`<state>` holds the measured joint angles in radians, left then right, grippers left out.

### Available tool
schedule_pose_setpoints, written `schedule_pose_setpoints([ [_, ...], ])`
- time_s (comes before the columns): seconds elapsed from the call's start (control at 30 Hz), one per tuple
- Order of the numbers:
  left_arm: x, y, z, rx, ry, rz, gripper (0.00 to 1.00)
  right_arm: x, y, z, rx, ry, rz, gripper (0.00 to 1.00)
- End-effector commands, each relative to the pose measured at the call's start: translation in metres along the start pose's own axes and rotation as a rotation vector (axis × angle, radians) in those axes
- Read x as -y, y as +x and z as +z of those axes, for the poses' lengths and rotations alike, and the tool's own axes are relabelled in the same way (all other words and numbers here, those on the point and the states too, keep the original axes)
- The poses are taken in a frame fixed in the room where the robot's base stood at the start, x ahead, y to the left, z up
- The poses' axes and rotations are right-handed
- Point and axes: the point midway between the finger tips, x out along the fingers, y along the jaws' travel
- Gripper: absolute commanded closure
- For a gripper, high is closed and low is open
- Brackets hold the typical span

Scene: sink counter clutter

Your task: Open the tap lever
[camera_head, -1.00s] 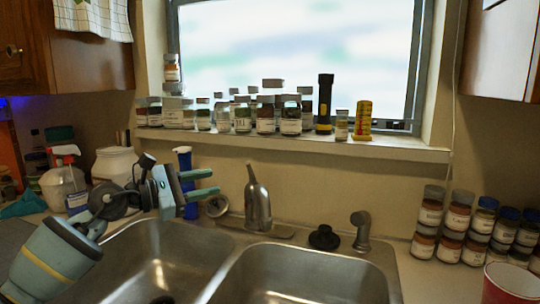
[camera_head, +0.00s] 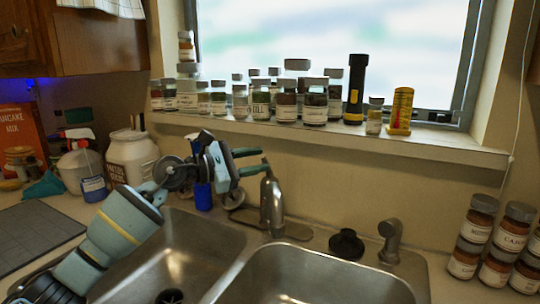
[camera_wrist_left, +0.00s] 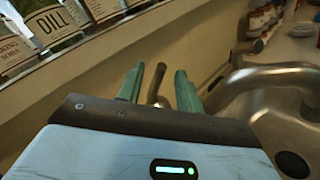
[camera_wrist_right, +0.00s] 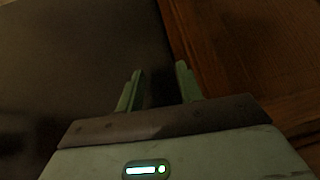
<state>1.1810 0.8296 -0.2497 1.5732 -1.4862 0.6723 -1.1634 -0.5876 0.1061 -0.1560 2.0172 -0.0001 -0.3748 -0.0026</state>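The metal tap (camera_head: 271,207) stands behind the double sink. Its lever (camera_wrist_left: 156,83) points upward and appears between the two fingers in the left wrist view; in the head view its upper part is largely hidden by the fingers. My left gripper (camera_head: 258,162) is open, at the height of the lever's top. Its green fingers (camera_wrist_left: 158,88) show a gap on either side of the lever, and I cannot tell whether they touch it. My right gripper (camera_wrist_right: 161,88) is open and empty, facing a dark surface and brown wood.
Several jars (camera_head: 286,106), a black flashlight (camera_head: 355,92) and a yellow item (camera_head: 400,110) line the windowsill (camera_head: 350,139) behind. A blue bottle (camera_head: 203,195) stands beside the left gripper. A black stopper (camera_head: 346,244) and a small spout (camera_head: 389,240) are right of the tap.

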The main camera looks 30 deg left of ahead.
Motion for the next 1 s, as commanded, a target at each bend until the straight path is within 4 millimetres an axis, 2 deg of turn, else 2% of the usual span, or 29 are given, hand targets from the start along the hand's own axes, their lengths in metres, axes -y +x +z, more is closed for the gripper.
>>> schedule_pose_setpoints([
  [0.1,-0.001,0.019,0.004,0.004,0.001,0.000,0.64,0.000,-0.003,-0.007,-0.012,-0.001,0.001,0.64],
  [0.3,0.000,0.038,0.001,0.001,0.001,0.000,0.64,0.000,-0.004,-0.009,-0.016,-0.002,0.002,0.64],
  [0.67,0.000,0.043,0.000,-0.001,0.001,-0.001,0.64,0.000,-0.005,-0.008,-0.013,-0.001,0.002,0.64],
  [0.93,0.000,0.042,0.000,-0.001,0.001,-0.001,1.00,0.000,-0.005,-0.007,-0.011,-0.001,0.002,0.64],
  [1.0,0.000,0.042,0.000,-0.001,0.001,-0.001,1.00,0.000,-0.005,-0.007,-0.011,-0.001,0.002,0.64],
])
